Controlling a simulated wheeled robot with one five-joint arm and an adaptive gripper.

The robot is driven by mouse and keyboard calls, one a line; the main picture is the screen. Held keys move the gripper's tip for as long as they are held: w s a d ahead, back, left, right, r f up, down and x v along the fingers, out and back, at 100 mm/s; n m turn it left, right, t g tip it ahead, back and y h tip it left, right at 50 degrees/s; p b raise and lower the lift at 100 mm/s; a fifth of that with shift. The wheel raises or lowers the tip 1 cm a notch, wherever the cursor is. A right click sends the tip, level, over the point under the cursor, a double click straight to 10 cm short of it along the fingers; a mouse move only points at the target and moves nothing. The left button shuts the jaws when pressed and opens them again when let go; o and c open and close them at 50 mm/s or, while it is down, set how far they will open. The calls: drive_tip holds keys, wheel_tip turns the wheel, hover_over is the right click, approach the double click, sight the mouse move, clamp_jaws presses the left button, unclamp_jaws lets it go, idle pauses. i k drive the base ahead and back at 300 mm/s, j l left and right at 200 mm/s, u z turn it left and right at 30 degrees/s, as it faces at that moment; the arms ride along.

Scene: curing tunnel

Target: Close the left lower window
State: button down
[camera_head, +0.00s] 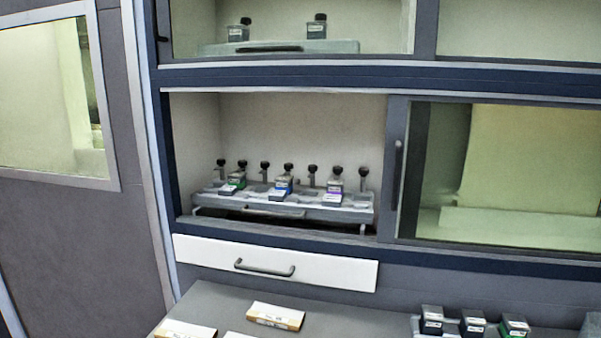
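The lower left opening (300,120) of the cabinet stands uncovered, with no pane across it. A grey-framed sliding window (500,225) stands to its right, over the right half of the lower row. A dark upright handle (397,175) is on the left stile of its frame. Whether one or two panes overlap there I cannot tell. My gripper is not in view.
Inside the opening, a grey rack (345,213) carries several small boxes and black-knobbed posts. A white drawer (325,272) with a dark handle is below. Cartons (275,316) and small dark boxes (473,322) lie on the grey counter (355,308) in front.

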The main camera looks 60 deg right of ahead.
sight(397, 106)
drive_tip(key=z, duration=3.45)
